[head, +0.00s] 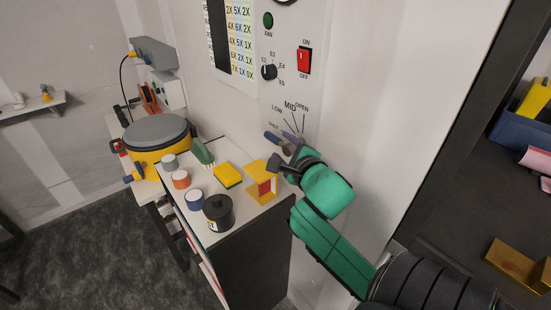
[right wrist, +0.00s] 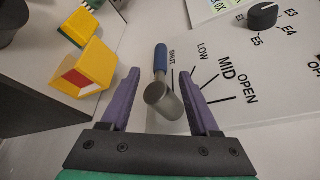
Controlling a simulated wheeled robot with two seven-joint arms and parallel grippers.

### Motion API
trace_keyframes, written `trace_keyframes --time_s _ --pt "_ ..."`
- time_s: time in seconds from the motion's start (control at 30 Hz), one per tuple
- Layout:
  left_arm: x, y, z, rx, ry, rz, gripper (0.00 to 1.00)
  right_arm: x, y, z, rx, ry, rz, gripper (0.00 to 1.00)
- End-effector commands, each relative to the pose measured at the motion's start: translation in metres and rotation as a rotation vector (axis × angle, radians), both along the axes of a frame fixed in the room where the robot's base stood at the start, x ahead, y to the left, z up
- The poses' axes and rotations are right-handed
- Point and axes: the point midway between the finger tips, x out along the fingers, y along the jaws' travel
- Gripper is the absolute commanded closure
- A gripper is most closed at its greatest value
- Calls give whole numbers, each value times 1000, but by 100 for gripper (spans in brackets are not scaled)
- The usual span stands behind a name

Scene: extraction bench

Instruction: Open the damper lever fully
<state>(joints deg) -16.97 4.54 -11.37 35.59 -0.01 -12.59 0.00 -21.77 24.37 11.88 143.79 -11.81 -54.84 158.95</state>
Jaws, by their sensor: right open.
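The damper lever (head: 272,137) is on the white wall panel, with a blue handle and a grey round hub. In the right wrist view the lever (right wrist: 161,62) has its handle beside the SHUT mark, away from LOW, MID and OPEN. My right gripper (head: 281,151) is in front of the panel at the lever. In the right wrist view its purple fingers (right wrist: 160,78) are open, one on each side of the lever, with visible gaps. The gripper partly hides the hub in the head view. My left gripper is not in view.
Above the lever are a selector knob (head: 268,72), a red switch (head: 303,60) and a green fan light (head: 268,20). Below left, a cabinet top (head: 236,225) holds a yellow box (head: 262,184), a black pot (head: 218,212) and several small jars. Dark shelving stands at right.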

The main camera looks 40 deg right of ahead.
Motion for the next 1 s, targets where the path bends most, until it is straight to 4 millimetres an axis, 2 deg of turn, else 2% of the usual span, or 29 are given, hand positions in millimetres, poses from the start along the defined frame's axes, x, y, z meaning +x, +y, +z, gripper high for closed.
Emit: trace_keyframes --time_s 0.03,0.1,0.23,0.37,0.57,0.67,0.73,1.0 --pt "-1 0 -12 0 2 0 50 9 -3 -5 -9 -1 1 38" --pt "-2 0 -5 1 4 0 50 25 -10 -4 -8 2 0 38" --pt "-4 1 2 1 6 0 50 46 -17 -7 -4 2 -1 38" --pt "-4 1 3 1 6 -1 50 54 -20 -11 -1 3 -1 38" --pt "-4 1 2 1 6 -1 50 55 -20 -12 0 2 -1 38" --pt "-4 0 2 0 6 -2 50 55 -20 -12 0 2 -1 73" --pt "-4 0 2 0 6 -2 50 55 -20 -12 0 2 -1 99" --pt "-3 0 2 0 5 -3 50 54 -20 -13 0 2 -1 100"
